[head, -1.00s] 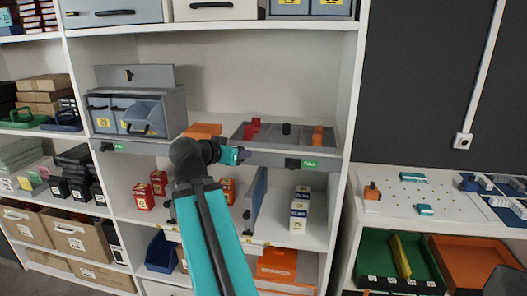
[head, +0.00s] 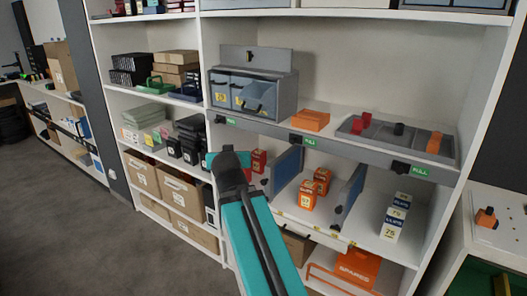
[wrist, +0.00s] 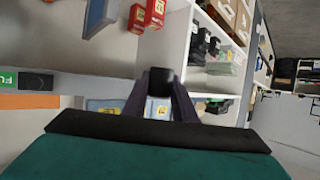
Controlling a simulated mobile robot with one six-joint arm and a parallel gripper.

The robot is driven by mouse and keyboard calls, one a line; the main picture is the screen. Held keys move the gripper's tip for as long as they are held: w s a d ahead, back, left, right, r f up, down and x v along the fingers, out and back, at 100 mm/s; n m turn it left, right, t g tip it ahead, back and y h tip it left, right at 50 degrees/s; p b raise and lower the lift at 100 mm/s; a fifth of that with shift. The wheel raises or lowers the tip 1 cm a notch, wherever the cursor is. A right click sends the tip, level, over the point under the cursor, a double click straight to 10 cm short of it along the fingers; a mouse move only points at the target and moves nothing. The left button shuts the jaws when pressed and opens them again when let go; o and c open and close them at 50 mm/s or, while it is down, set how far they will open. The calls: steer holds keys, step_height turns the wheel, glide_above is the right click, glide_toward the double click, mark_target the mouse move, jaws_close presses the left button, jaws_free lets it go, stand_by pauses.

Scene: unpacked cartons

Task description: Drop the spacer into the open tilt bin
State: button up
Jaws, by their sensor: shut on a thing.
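The spacer (wrist: 160,76) is a small dark piece held between the two fingertips of my gripper (wrist: 160,84) in the wrist view. In the head view my gripper (head: 211,161) shows as a teal end below and left of the bin unit; its fingers and the spacer cannot be made out there. The open tilt bin (head: 259,100) is the blue-grey, tipped-out bin at the right of the grey bin unit (head: 287,96) on the shelf. Two shut bins with yellow labels are beside it. My gripper is apart from the bins.
An orange block (head: 311,121) and a grey divided tray (head: 362,139) with red, black and orange pieces stand right of the bin unit. Below, a blue divider (head: 287,170), orange boxes (head: 309,192) and white boxes (head: 393,220) stand on the lower shelf. Shelf uprights flank this bay.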

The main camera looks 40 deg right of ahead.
steer(key=w+a+f+n+t+y, duration=0.1)
steer(key=w+a+n+y, duration=0.2)
steer(key=a, duration=0.9)
steer(key=w+a+f+n+y, duration=0.1)
steer(key=w+a+n+y, duration=0.2)
steer(key=a, duration=0.8)
steer(key=shift+w+a+f+t+y, duration=0.2)
steer(key=shift+w+a+t+y, duration=0.15)
steer(key=shift+w, duration=0.45)
